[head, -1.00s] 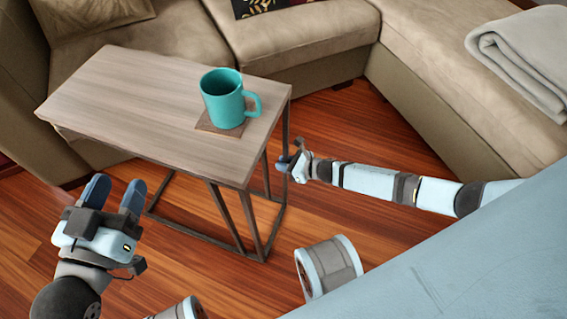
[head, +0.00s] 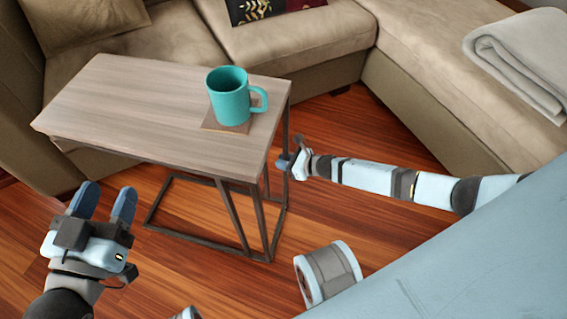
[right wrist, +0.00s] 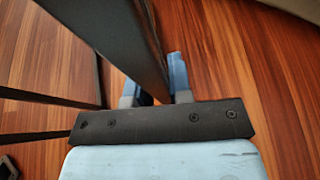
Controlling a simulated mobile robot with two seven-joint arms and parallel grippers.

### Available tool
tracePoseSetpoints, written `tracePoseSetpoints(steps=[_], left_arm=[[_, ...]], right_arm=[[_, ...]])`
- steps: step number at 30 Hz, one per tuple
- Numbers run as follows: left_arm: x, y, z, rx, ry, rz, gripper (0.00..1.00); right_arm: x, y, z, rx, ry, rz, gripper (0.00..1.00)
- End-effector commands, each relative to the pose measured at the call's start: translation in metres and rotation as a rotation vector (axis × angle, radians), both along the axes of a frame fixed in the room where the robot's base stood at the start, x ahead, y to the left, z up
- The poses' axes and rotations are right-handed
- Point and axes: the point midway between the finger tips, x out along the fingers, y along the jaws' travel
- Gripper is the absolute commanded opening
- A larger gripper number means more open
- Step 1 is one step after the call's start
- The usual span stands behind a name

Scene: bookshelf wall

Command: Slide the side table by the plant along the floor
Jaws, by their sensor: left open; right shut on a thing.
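The side table (head: 120,110) has a wooden top and a thin dark metal frame, and it stands upright on the floor in front of the sofa. A teal mug (head: 229,95) stands on a brown coaster (head: 213,125) on its top. My right gripper (head: 286,162) is shut on the table's right-hand upright leg. In the right wrist view the dark leg (right wrist: 118,40) runs between the blue fingers of the gripper (right wrist: 155,85). My left gripper (head: 103,204) is open and empty, apart from the table, at the lower left.
A beige sofa (head: 280,50) runs behind the table and along the right, with a folded grey blanket (head: 520,60) on its right section. Cushions lie on it. Bare wooden floor (head: 350,125) shows right of the table and in front of it. No plant is visible.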

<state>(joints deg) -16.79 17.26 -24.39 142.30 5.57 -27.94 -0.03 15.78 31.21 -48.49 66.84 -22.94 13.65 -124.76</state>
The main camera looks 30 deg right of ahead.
Motion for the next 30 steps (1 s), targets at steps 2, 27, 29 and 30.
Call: tracePoseSetpoints(steps=[2, 27, 29, 30], left_arm=[[0.001, 0.001, -0.002, 0.007, -0.008, -0.001, 0.53], [-0.001, -0.002, 0.01, -0.022, 0.018, -0.006, 0.53], [-0.003, -0.003, 0.011, -0.034, 0.044, -0.009, 0.53], [-0.004, -0.003, 0.011, -0.041, 0.063, -0.01, 0.53]], right_arm=[[0.007, 0.003, 0.003, 0.002, -0.011, 0.002, 0.0], [-0.012, -0.01, 0.013, 0.004, -0.003, 0.004, 0.5], [-0.021, -0.017, 0.018, 0.003, -0.004, 0.005, 0.5], [-0.028, -0.022, 0.022, 0.005, -0.003, 0.005, 0.5]])
